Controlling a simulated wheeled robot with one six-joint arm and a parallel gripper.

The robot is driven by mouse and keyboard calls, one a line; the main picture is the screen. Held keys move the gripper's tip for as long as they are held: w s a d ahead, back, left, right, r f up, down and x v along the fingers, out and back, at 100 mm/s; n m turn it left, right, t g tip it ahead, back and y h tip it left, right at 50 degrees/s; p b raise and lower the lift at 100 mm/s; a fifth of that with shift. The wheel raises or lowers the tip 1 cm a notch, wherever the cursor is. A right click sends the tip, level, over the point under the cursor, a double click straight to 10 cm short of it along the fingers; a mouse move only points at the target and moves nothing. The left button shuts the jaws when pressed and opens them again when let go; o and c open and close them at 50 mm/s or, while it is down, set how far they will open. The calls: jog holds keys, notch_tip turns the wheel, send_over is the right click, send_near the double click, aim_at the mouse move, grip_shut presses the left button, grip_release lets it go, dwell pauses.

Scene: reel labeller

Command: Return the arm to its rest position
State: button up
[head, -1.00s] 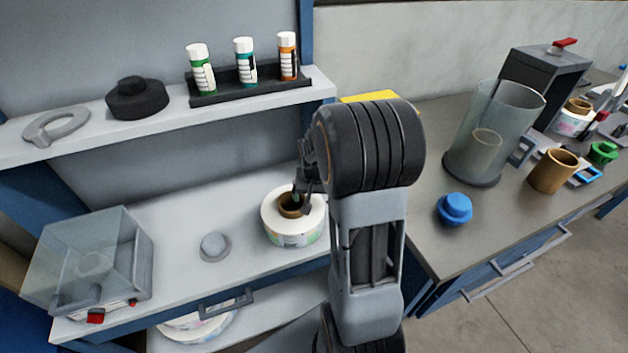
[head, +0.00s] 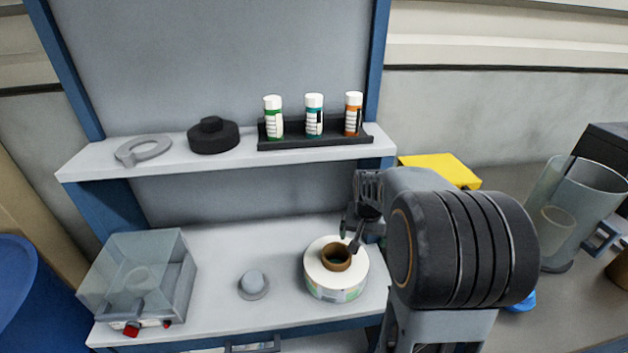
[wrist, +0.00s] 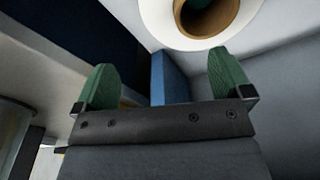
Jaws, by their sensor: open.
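My gripper (head: 354,232) is open and empty, just above and behind the right side of the white label reel (head: 336,284). The reel lies flat on the lower shelf, and its brown core (head: 336,257) is open at the top. In the wrist view, two green fingertips (wrist: 167,82) stand wide apart with nothing between them. The reel's white face (wrist: 160,22) and brown core (wrist: 190,22) show beyond them at the top. My arm, bent at the right of the head view, hides part of the shelf's right end.
A clear box (head: 140,275) and a grey knob (head: 253,284) stand left of the reel. The upper shelf (head: 95,165) holds a grey ring (head: 143,150), a black hub (head: 213,138) and a bottle rack (head: 315,143). A yellow block (head: 442,168) and a clear jug (head: 575,205) are at right.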

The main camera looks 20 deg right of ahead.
jog(key=s+a+r+n+t+p, duration=0.1)
jog(key=s+a+r+n+p, duration=0.1)
jog(key=a, duration=0.5)
jog(key=s+a+r+n+t+p, duration=0.1)
jog(key=s+a+r+n, duration=0.4)
jog(key=s+a+r, duration=0.2)
jog(key=shift+s+a+r+y+p, duration=0.2)
jog(key=shift+s+y+p, duration=0.2)
jog(key=shift+s, duration=0.6)
